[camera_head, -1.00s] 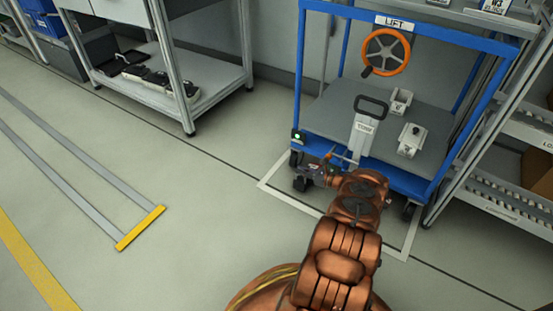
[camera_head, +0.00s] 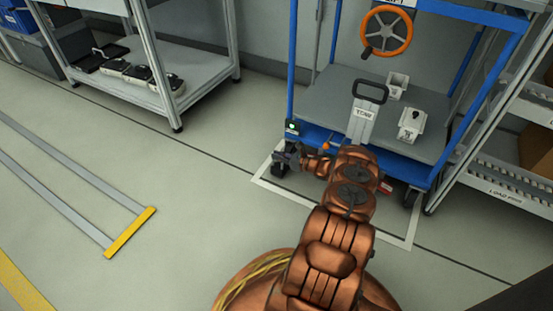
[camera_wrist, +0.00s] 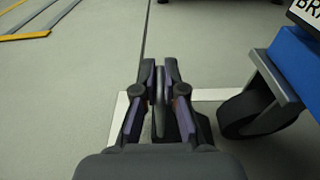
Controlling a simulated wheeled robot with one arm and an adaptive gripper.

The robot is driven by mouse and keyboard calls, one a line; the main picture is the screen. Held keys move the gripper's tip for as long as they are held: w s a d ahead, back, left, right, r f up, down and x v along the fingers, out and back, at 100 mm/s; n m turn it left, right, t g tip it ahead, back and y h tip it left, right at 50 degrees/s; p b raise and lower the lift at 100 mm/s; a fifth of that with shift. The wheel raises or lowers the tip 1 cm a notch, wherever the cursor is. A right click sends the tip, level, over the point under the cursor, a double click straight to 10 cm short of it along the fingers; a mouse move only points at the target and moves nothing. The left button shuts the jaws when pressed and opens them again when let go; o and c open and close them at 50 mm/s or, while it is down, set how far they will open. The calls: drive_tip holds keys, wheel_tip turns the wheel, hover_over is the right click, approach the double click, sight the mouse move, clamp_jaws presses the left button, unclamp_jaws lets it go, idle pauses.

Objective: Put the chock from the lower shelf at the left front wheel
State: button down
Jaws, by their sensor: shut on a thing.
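The blue-framed cart (camera_head: 408,162) stands at the right, with a grey lower deck. Its left front wheel (camera_wrist: 250,113) shows as a black caster at the right in the wrist view; in the head view my gripper mostly covers it. My gripper (camera_wrist: 161,75) is shut on a dark wedge-like chock (camera_wrist: 190,122), gripped by a thin upright part (camera_wrist: 159,103). The chock is left of the wheel in the wrist view, with a small gap. In the head view my gripper (camera_head: 284,158) is low at the cart's left front corner. I cannot tell whether the chock touches the floor.
A white floor outline (camera_head: 330,218) surrounds the cart's front. The cart carries a TOW handle (camera_head: 361,122) and an orange LIFT wheel (camera_head: 387,32). A grey rack (camera_head: 187,105) stands at back left. The floor at the left is clear, with yellow-ended rails (camera_head: 130,232).

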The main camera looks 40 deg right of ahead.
drive_tip(key=shift+w+a, duration=0.1)
drive_tip(key=c, duration=1.2)
unclamp_jaws()
drive_tip(key=shift+f, duration=0.1)
drive_tip(key=shift+c, duration=0.2)
drive_tip(key=shift+s+r+p, duration=0.3)
drive_tip(key=shift+p, duration=0.05)
drive_tip(key=p+v, duration=0.5)
drive_tip(key=v, duration=0.6)
drive_tip(key=shift+s+f, duration=0.2)
